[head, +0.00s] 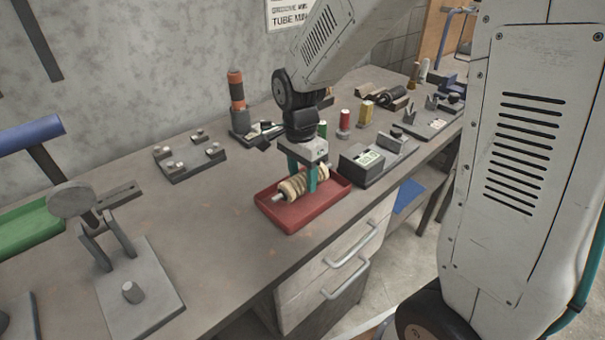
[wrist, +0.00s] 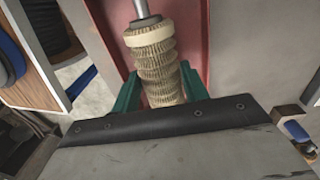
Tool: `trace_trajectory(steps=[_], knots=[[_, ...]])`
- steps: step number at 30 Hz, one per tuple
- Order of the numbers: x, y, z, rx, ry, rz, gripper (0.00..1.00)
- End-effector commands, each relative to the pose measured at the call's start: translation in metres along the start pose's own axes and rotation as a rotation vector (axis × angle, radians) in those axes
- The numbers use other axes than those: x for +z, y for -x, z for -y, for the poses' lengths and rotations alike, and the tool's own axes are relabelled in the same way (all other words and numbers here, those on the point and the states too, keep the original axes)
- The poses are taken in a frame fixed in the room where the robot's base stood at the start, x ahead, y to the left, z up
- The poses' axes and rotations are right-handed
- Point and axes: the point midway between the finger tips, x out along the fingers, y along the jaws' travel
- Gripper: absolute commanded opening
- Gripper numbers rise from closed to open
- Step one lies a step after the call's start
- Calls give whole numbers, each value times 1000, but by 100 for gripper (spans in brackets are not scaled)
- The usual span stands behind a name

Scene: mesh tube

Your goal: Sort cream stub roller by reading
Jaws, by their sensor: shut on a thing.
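The cream stub roller (head: 296,186) is a ribbed cream cylinder with a metal shaft end. My gripper (head: 302,181), with green fingers, is shut on it over the red tray (head: 291,215). In the wrist view the cream stub roller (wrist: 157,62) lies between the two green fingers of my gripper (wrist: 160,92), with the red tray (wrist: 194,30) behind it. I cannot tell whether the roller touches the tray floor. A grey device with a small lit display (head: 367,161) stands just right of the tray; its reading is too small to make out.
A green tray (head: 30,228) lies at the far left, near a grey stand (head: 130,290). A four-post fixture (head: 190,160) and an orange-black column (head: 238,105) stand behind. The bench's left middle is clear.

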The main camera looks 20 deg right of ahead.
Motion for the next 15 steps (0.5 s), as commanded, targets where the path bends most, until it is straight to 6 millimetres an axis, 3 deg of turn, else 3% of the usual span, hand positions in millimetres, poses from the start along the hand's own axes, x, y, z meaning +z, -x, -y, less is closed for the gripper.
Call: trace_trajectory(steps=[15], knots=[[0, -6, 0, 1, 0, 0, 6]])
